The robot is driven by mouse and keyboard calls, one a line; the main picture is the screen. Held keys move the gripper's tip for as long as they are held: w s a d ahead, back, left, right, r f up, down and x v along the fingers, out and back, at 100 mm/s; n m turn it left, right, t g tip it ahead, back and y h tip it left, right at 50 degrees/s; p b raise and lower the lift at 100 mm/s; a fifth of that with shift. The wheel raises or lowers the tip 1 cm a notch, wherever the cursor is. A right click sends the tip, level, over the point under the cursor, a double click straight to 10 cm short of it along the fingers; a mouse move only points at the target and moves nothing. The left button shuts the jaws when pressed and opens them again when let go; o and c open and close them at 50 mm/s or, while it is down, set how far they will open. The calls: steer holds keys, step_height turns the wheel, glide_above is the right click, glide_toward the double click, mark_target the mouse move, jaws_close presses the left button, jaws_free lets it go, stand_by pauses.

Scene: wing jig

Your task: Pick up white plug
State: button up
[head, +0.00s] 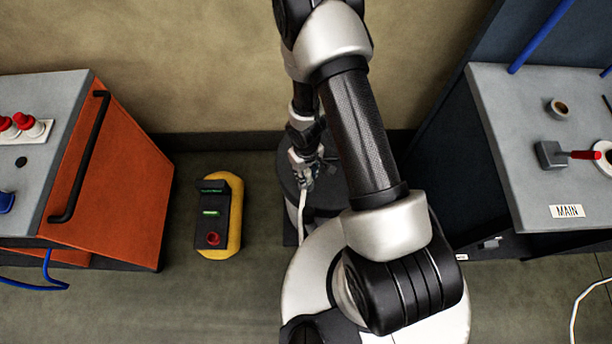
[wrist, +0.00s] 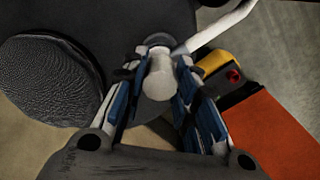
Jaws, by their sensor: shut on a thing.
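The white plug (wrist: 158,78) is between the blue-padded fingers of my gripper (wrist: 154,92) in the wrist view, and the fingers are shut on it. A white cable (wrist: 220,25) runs from the plug toward the upper right of the wrist view. In the head view my gripper (head: 305,170) is small and partly hidden beside my arm. The white cable hangs down from it there (head: 301,215). The plug itself is hard to make out in the head view.
An orange cabinet (head: 120,180) with a black handle stands at left. A yellow and black box with a red button (head: 220,215) lies on the floor beside it. A grey-topped cabinet (head: 520,150) marked MAIN stands at right. A tan wall (head: 190,60) is behind.

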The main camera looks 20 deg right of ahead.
steer(key=shift+r, duration=0.1)
step_height(320, 180, up, 23)
steer(key=p, duration=2.3)
